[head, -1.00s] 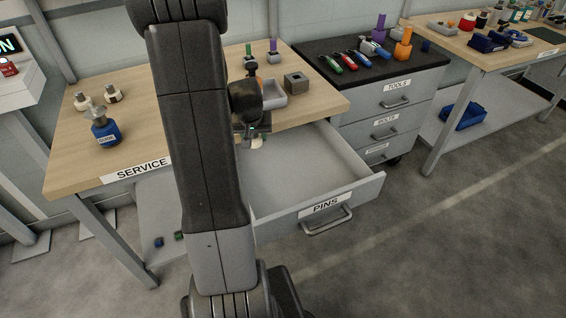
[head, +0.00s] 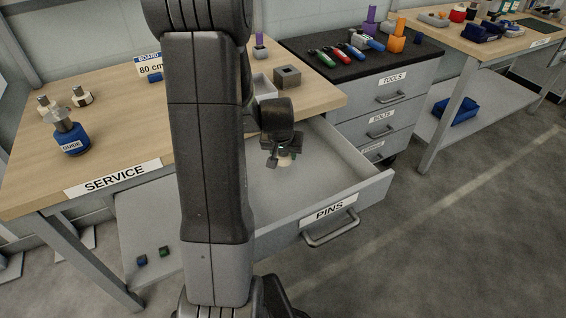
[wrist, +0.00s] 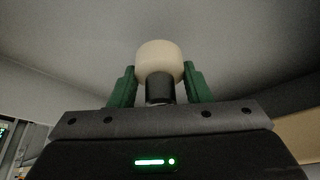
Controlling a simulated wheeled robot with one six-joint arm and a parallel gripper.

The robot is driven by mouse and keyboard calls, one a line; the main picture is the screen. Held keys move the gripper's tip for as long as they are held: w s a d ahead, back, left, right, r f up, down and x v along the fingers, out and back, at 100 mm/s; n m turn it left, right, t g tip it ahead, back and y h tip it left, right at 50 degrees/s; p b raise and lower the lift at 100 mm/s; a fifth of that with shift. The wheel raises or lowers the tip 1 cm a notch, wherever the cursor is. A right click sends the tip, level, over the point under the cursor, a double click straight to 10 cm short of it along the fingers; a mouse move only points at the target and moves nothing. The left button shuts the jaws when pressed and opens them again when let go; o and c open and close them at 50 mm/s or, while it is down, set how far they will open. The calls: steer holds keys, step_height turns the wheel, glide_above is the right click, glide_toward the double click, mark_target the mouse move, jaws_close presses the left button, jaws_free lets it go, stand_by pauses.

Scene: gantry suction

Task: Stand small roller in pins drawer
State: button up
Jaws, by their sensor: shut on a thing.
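The small roller (wrist: 158,62) has a cream round head and a dark stem. My gripper (wrist: 160,85) is shut on it, with one green finger on each side of the stem. The drawer floor around the roller is bare. I cannot tell whether the roller touches the drawer floor. My arm hides the left part of the drawer.
The service bench (head: 115,145) holds a blue guide bottle (head: 71,138), two cream-and-metal pieces and a grey block (head: 287,77). The tools cabinet (head: 385,95) stands right of the drawer. The drawer's front wall and right side wall border its clear floor.

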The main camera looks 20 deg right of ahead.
mark_target(283, 157)
steer(key=shift+f+b, duration=0.3)
steer(key=shift+f, duration=1.45)
steer(key=shift+f, duration=0.15)
steer(key=o, duration=1)
steer(key=shift+o, duration=0.2)
steer(key=shift+r, duration=0.3)
steer(key=p+v, duration=0.1)
steer(key=v, duration=1)
steer(key=shift+s+r+p, duration=0.25)
steer(key=shift+r+p, duration=0.05)
steer(key=shift+p, duration=0.05)
steer(key=shift+a, duration=0.15)
